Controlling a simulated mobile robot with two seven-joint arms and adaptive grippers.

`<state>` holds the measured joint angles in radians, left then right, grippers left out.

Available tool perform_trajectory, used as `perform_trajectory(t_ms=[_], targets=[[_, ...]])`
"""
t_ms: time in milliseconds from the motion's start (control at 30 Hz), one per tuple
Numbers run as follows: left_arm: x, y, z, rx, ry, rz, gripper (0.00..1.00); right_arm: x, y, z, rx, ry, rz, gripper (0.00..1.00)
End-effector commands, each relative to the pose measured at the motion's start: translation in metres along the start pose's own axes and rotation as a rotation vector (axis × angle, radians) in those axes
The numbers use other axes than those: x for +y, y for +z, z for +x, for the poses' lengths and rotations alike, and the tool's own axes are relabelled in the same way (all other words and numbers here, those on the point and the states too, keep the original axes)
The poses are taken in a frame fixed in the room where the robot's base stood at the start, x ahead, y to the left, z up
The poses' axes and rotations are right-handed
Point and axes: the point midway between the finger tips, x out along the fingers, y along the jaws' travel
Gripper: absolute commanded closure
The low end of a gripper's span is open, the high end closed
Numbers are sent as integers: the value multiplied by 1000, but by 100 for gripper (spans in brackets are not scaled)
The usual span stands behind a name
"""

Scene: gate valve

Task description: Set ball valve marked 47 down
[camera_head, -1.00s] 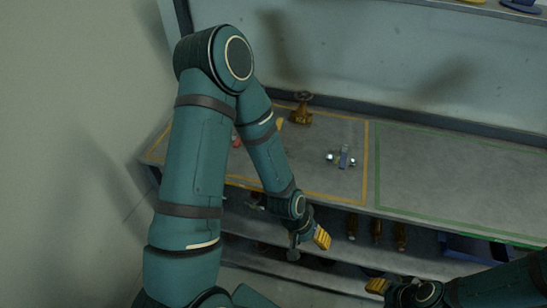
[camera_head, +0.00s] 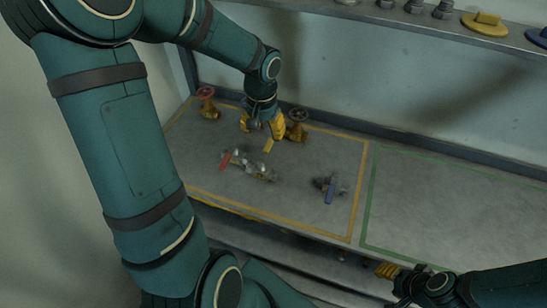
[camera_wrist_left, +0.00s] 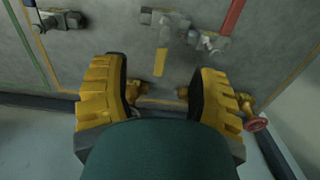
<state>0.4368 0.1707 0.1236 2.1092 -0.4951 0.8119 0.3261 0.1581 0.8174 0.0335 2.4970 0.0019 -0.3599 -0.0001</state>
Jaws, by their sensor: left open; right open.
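No number 47 is legible on any valve. Ball valves lie on the grey bench: one with a blue lever (camera_head: 330,190), and a close pair at centre, one with a red lever (camera_head: 226,160), one with a yellow lever (camera_head: 268,146). In the left wrist view the yellow lever (camera_wrist_left: 161,61) and red lever (camera_wrist_left: 233,15) lie beyond the fingers, and the blue-lever valve (camera_wrist_left: 62,19) is at upper left. My left gripper (camera_head: 262,127) is open and empty above the bench behind the pair. My right gripper (camera_head: 386,270) is open, in front of the bench.
A red-wheel gate valve (camera_head: 207,104) and a brown-wheel gate valve (camera_head: 297,125) stand at the back, either side of my left gripper. The green-outlined area (camera_head: 450,215) is bare. A shelf (camera_head: 400,20) holding several parts runs above.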

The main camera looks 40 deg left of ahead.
Motion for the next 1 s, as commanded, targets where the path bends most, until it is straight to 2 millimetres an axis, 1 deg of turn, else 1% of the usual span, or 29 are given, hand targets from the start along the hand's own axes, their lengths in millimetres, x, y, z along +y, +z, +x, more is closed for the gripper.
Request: perform_trajectory(t_ms=[67,167,400,500,600,767,1000], targets=[[-1,0,2,-2,-3,-2,40,0,0,0,-1,0,0,53],[-1,1,14,-6,-2,-1,40,0,1,1,-1,0,0,53],[-1,2,60,-6,-1,0,40,2,1,4,-1,0,1,53],[-2,1,74,-5,-1,-2,40,2,1,6,0,1,1,53],[-2,1,83,-4,-1,-1,40,2,1,7,0,1,1,53],[-3,2,92,-4,-2,-1,40,2,1,6,0,1,1,53],[-9,5,125,-4,0,0,40,3,1,7,0,1,1,53]])
